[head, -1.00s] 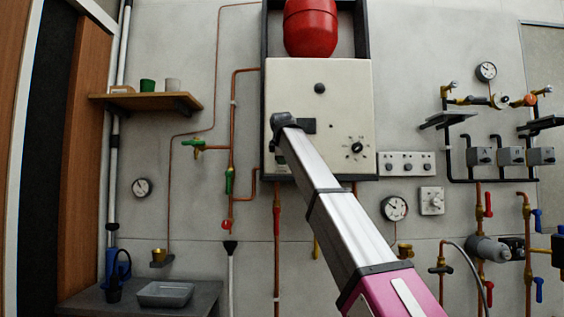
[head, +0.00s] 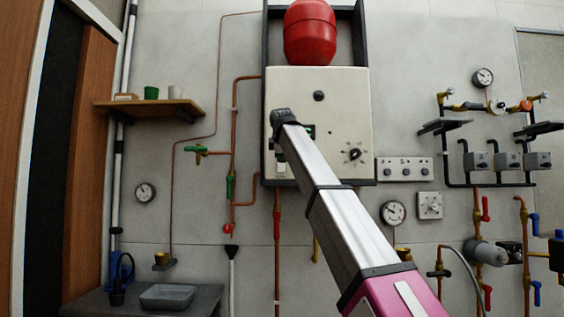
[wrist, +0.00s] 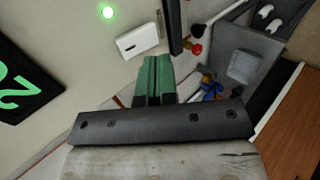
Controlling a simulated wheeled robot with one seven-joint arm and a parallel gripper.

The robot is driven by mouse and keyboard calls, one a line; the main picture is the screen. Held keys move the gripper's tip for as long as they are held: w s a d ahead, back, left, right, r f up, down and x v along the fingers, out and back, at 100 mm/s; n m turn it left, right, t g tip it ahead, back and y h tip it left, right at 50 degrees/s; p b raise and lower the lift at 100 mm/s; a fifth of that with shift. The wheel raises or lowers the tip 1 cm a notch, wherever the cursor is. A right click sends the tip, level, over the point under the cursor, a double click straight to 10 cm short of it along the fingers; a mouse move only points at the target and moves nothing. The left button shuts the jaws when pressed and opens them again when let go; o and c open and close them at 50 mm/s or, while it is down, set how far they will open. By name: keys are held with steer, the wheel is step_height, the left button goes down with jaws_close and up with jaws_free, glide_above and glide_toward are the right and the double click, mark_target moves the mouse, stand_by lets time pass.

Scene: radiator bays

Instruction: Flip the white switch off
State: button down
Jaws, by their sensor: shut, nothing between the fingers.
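The white switch (wrist: 138,38) is a small white rocker on the cream boiler panel (head: 345,105). In the wrist view it is just beyond and to the left of my fingertips, apart from them in the picture. In the head view the white patch (head: 280,169) low on the panel's left side seems to be it. My gripper (wrist: 154,62) has green fingers, which are shut and empty. In the head view my gripper (head: 280,156) is mostly hidden behind my wrist. Which way the rocker is tipped is hard to tell.
A lit green lamp (wrist: 107,12) and a dark display (wrist: 22,85) with green digits are on the panel. A black knob (head: 353,153) sits right of my arm. A red tank (head: 310,32) is above. Copper pipes (head: 232,150) run left of the panel.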

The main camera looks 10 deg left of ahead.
steer(key=v, duration=0.8)
steer(key=shift+r, duration=0.6)
steer(key=shift+s+f, duration=0.1)
